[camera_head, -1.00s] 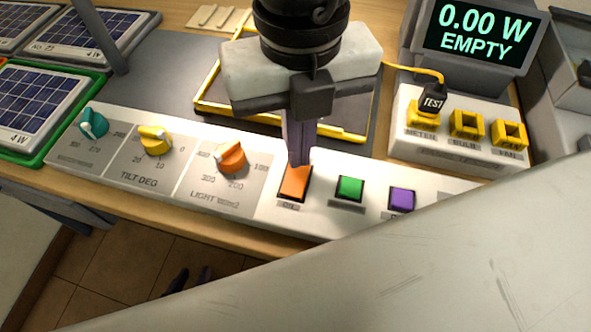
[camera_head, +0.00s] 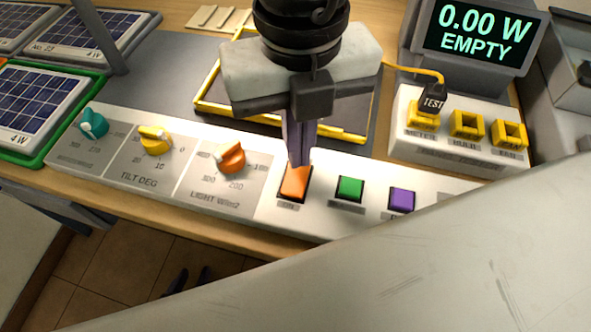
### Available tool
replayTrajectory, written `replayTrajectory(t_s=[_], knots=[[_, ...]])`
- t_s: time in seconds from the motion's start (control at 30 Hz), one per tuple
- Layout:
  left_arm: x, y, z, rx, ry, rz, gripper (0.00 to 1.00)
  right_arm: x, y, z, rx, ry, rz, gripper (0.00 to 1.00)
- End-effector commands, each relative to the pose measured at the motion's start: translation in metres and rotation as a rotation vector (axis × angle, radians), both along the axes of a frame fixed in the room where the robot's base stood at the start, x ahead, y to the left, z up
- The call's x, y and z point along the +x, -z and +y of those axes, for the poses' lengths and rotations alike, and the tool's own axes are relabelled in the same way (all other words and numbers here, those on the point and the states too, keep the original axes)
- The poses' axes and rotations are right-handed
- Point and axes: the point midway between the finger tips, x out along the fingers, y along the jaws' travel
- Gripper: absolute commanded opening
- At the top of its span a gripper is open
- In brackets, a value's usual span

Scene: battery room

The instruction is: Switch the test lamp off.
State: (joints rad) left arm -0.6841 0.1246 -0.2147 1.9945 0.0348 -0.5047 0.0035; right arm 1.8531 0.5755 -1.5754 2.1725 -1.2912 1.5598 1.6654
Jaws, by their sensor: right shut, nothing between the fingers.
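My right gripper (camera_head: 299,162) points down with its fingers together and nothing between them. Its tips are at the upper end of the orange rocker switch (camera_head: 294,184) on the white control panel and seem to touch it; they hide part of its top end. The small label under the switch is too blurred to read surely. The test lamp itself is not in view. Two dark fingertips of my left gripper (camera_head: 188,280) show apart at the bottom, below the bench edge; the rest of it is hidden by my pale arm link.
A green button (camera_head: 350,188) and a purple button (camera_head: 401,199) sit right of the switch. Orange (camera_head: 231,157), yellow (camera_head: 154,139) and teal (camera_head: 93,123) knobs sit left. The display (camera_head: 483,35) reads 0.00 W EMPTY. A TEST plug (camera_head: 433,103) sits in the left yellow socket.

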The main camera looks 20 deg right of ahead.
Motion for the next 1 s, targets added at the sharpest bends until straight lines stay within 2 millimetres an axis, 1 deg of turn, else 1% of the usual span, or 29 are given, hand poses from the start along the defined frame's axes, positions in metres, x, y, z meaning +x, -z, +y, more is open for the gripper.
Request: replayTrajectory(t_s=[0.47, 1.0], knots=[[-0.001, 0.001, 0.001, 0.002, 0.002, 0.002, 0.31, 0.0, 0.001, 0.0, 0.0, 0.0, 0.0, 0.0], [-0.002, 0.011, 0.001, 0.003, 0.002, 0.005, 0.31, 0.0, 0.008, 0.0, 0.0, 0.0, 0.0, 0.0]])
